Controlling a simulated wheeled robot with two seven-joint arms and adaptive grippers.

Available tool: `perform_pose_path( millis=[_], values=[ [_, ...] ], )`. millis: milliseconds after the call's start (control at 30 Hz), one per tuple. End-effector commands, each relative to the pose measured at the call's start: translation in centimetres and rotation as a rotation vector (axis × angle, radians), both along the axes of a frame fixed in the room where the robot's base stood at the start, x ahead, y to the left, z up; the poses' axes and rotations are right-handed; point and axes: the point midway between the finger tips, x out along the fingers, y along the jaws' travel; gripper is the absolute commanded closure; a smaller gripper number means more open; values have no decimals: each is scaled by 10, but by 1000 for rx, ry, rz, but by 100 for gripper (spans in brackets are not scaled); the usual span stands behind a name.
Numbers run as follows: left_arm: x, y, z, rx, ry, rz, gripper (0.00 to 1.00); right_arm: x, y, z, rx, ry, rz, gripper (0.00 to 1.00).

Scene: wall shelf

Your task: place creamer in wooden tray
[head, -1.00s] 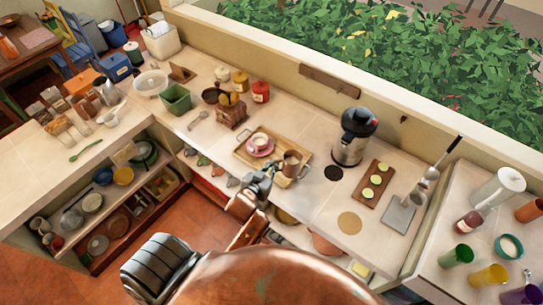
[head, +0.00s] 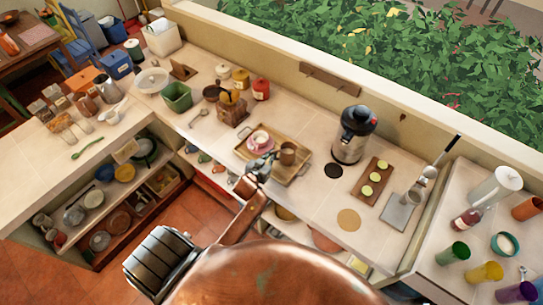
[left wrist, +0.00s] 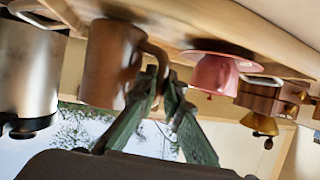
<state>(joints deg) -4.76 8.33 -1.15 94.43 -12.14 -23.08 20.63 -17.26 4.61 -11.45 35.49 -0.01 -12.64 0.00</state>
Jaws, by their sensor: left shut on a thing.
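The creamer, a brown mug-like pitcher with a side handle (head: 288,154), is upright over the right part of the wooden tray (head: 291,175). In the left wrist view, which is upside down, the creamer (left wrist: 108,62) has its base at the tray surface; I cannot tell if it fully rests there. My left gripper (head: 266,164) is at the creamer's left side. Its green fingers (left wrist: 160,88) are shut on the handle. A pink cup on a saucer (head: 260,141) sits on the tray to the left. My right gripper is not in view.
A black-and-steel dispenser (head: 352,136) stands right of the tray, with a board of green slices (head: 372,181) beyond. A wooden grinder (head: 232,110) stands behind left.

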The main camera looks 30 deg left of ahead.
Motion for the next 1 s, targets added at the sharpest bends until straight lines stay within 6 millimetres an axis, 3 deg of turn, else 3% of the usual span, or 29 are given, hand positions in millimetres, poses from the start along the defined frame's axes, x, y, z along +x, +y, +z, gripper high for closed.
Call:
perform_pose_path(
  millis=[467,500,733,1000],
  values=[
    [1,0,-10,1,-7,0,100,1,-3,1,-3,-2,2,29],
    [0,1,-13,1,-3,1,92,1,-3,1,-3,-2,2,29],
    [0,0,-12,1,-3,1,76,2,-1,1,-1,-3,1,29],
    [0,0,-12,0,-3,0,75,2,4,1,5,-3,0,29]
  ],
)
